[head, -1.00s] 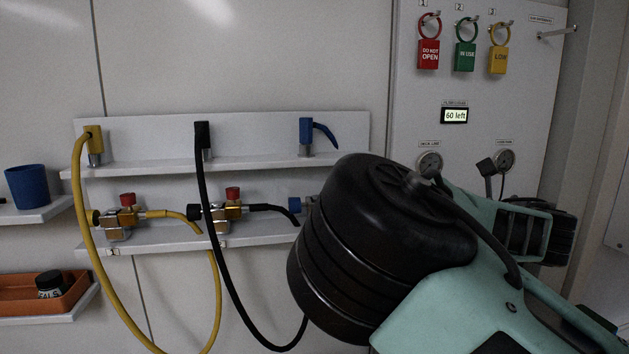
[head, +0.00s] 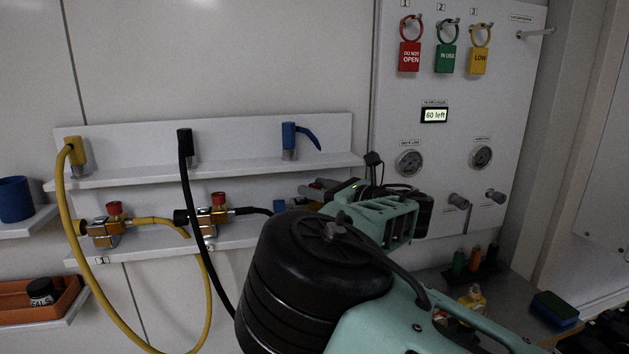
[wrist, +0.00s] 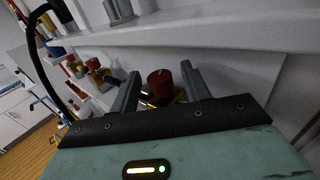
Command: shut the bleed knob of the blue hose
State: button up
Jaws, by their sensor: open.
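The blue hose's upper end (head: 289,136) stands on the upper shelf at the right, its tail curving right. Below it, on the lower shelf, a bit of blue fitting (head: 279,205) shows beside my arm; the rest of that valve is mostly hidden. In the wrist view, a red knob (wrist: 160,84) on a brass valve body (wrist: 178,97) sits between the fingers of my open gripper (wrist: 161,88). I cannot tell whether the fingers touch it. In the head view, my gripper (head: 318,189) is at the right end of the lower shelf, largely covered by my own arm.
Valves with red knobs for the yellow hose (head: 103,230) and black hose (head: 212,217) stand to the left. The black hose (head: 186,190) hangs in front of the shelves. The upper shelf (head: 215,172) lies close above my gripper. A panel with tags and dials (head: 455,110) is at right.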

jog(key=shift+w+a, duration=0.35)
jog(key=shift+a, duration=0.05)
jog(key=c, duration=1)
